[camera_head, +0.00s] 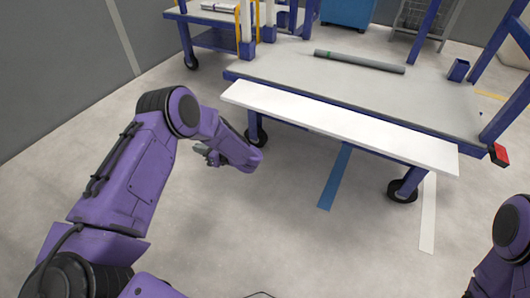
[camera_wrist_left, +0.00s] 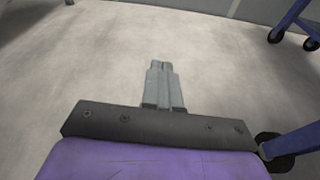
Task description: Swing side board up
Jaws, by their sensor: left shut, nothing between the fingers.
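The white side board (camera_head: 335,121) runs along the near edge of the blue-framed cart (camera_head: 385,85) and sticks out toward me. Its left end is nearest my left gripper. My left gripper (camera_head: 203,150) is left of the board's left end, apart from it, over open floor. In the left wrist view its fingers (camera_wrist_left: 160,66) are together with nothing between them, and the board does not show there. My right arm shows only partly at the lower right of the head view; its gripper is out of the picture.
A grey pipe (camera_head: 358,61) lies on the cart top. The cart stands on black wheels (camera_head: 402,191) with blue posts at its right. A second cart (camera_head: 222,36) stands behind at the left. The floor before the cart is clear, with blue and white stripes.

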